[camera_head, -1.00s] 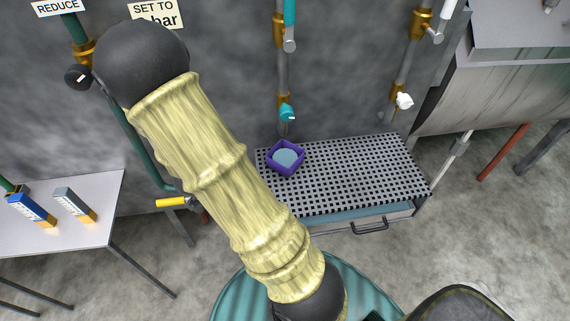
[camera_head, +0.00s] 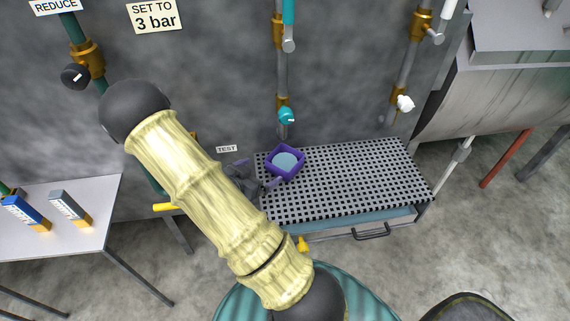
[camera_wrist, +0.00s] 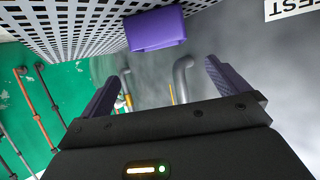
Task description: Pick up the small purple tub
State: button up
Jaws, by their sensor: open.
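The small purple tub (camera_head: 285,174) stands upright near the left end of the perforated grate, with a pale blue inside. In the wrist view its purple side (camera_wrist: 156,31) shows at the top, beyond and between the fingertips. My gripper (camera_head: 265,160) is just left of the tub in the head view, partly hidden behind my arm. Its two purple fingers stand wide apart in the wrist view (camera_wrist: 165,82) with nothing between them. The tub and fingers look apart in the wrist view.
The black-and-white perforated grate (camera_head: 350,180) is otherwise bare, above a drawer with a handle (camera_head: 371,232). A pipe with a teal tap (camera_head: 286,116) runs down the wall behind. A TEST label (camera_head: 227,149) is on the wall. A side table (camera_head: 85,225) holds two boxes.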

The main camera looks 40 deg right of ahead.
send_near(293, 153)
jog(key=shift+w+a+f, duration=0.1)
jog(key=shift+w+f, duration=0.05)
jog(key=shift+p, duration=0.3)
jog(key=x, duration=0.5)
jog(key=shift+f+p, duration=0.1)
jog(key=shift+p, duration=0.3)
jog(key=c, duration=0.8)
